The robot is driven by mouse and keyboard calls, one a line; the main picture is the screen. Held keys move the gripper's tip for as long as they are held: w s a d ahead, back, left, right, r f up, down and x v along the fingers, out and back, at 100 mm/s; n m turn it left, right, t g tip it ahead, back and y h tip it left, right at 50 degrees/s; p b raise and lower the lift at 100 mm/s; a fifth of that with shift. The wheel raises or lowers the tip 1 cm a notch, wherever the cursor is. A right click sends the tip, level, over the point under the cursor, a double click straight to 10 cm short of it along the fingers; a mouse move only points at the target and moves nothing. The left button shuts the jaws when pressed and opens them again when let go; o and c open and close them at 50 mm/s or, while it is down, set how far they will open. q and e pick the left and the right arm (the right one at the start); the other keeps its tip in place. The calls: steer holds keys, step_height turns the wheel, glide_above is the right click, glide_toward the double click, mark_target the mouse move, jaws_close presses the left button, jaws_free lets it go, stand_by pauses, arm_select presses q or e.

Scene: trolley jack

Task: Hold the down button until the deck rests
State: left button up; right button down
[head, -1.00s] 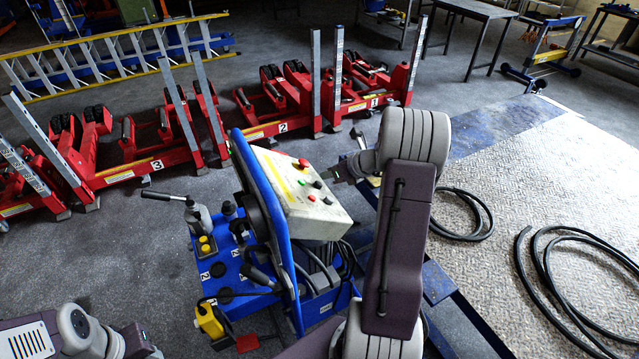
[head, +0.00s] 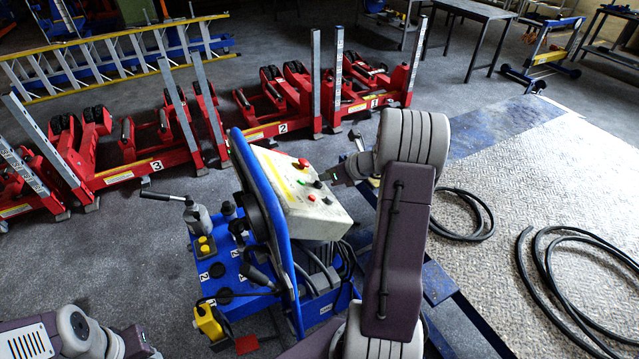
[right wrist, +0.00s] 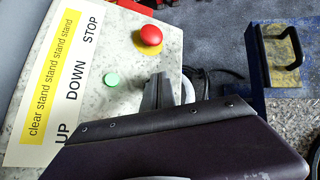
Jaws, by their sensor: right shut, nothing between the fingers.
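The pale control box (head: 315,215) stands tilted on a blue trolley (head: 235,275). In the right wrist view its panel (right wrist: 40,90) reads UP, DOWN and STOP. A red mushroom button (right wrist: 150,35) lies beside STOP and a green button (right wrist: 111,80) roughly beside DOWN. My right gripper (right wrist: 157,92) is shut and empty, just right of the green button in that view; contact cannot be told. In the head view the right gripper (head: 339,176) is at the panel's right edge. My left gripper (head: 138,343) is low at the left, its jaws unclear. I cannot tell which surface is the deck.
Red numbered lift stands (head: 120,170) line the floor behind the trolley. A yellow-edged ladder (head: 110,60) lies beyond. Black hoses (head: 545,265) coil on a patterned plate (head: 560,180) at the right. Grey floor is open left of the trolley.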

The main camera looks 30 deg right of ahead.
steer(key=shift+a+f+b, duration=0.35)
steer(key=shift+f+b, duration=0.1)
stand_by(0.3)
steer(key=shift+r, duration=0.15)
stand_by(2.0)
steer(key=shift+d+r+p, duration=0.6)
steer(key=shift+r+p, duration=0.05)
steer(key=shift+p, duration=0.35)
steer(key=d+r+p, duration=0.1)
steer(key=r+p, duration=0.1)
steer(key=d+r+p, duration=0.2)
steer(key=p, duration=0.1)
steer(key=shift+s, duration=0.2)
stand_by(1.3)
